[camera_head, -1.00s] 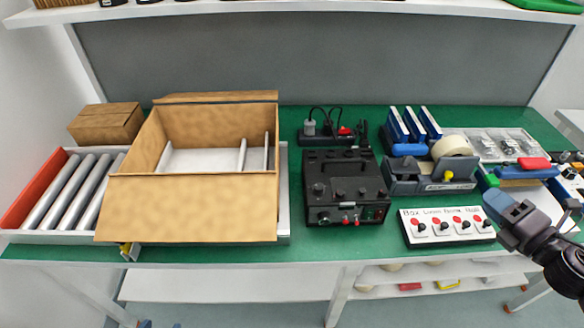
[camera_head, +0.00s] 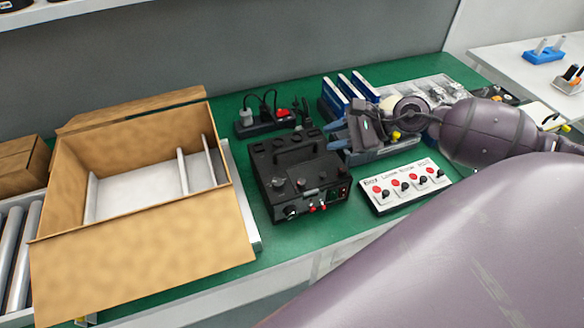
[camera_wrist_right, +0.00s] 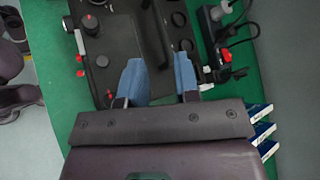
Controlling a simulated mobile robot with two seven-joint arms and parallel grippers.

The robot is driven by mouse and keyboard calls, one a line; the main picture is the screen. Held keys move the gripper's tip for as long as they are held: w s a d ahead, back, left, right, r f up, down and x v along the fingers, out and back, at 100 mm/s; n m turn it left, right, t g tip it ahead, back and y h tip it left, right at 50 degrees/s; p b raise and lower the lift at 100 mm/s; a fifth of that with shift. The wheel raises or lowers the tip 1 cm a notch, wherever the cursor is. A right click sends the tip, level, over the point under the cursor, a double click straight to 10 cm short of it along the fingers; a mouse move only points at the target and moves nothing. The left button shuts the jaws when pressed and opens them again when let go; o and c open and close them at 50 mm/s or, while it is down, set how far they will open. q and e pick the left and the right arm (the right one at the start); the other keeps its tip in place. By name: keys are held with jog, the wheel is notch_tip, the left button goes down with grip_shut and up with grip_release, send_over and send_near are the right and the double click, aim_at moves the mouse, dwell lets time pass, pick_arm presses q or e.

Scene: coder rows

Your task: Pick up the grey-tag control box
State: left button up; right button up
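A black control box (camera_head: 285,183) with knobs, red plugs and a top handle sits on the green bench mat, right of the open carton. I cannot make out a grey tag on it. My right gripper (camera_head: 338,134) is just to its right, in front of the tape dispenser, with blue fingertips pointing left toward the box. In the right wrist view the black box (camera_wrist_right: 112,40) fills the top, its handle (camera_wrist_right: 153,38) ahead of the gap between my open, empty fingertips (camera_wrist_right: 158,70). I cannot tell whether they touch it. My left gripper is not in view.
A white panel with joysticks (camera_head: 405,185) lies right of the box. A power strip (camera_head: 266,124) with plugs stands behind it. The open carton (camera_head: 145,262) is at left. Blue-and-white upright items (camera_head: 352,86) stand behind my gripper. My right arm covers the lower right.

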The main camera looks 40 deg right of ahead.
aim_at(299, 147)
jog(key=shift+x, duration=4.45)
jog(key=shift+w+d, duration=0.15)
jog(key=shift+d, duration=0.05)
grip_shut()
jog(key=shift+f, duration=0.1)
jog(key=shift+a, duration=0.1)
